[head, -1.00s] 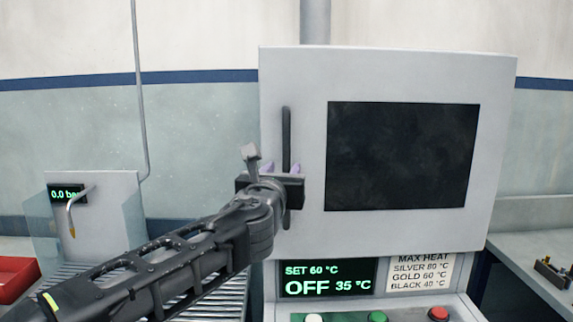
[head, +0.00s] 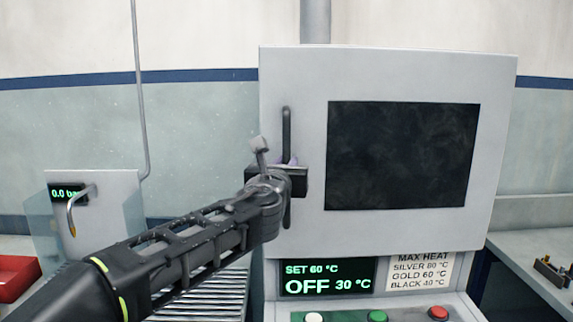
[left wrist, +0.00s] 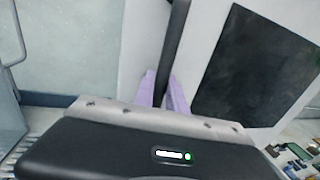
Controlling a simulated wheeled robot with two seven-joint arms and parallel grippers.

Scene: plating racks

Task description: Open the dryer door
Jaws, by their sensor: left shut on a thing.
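The dryer door (head: 400,230) is a light grey panel with a dark window (head: 402,156). It looks closed, flush above the control panel. Its black vertical handle (head: 286,128) is at the door's left side. My left gripper (head: 285,162) is at the lower half of the handle, its purple fingertips partly hidden by its own body. In the left wrist view the two purple fingers (left wrist: 161,94) stand on either side of the handle (left wrist: 175,45), shut on it. My right gripper is in neither view.
Below the door, a display (head: 327,278) reads SET 60 °C, OFF, 30 °C, beside a heat-limit label (head: 421,272). White, green and red buttons (head: 438,313) sit underneath. A roller conveyor (head: 205,295) and red bin (head: 18,278) are at left, a bench (head: 540,240) at right.

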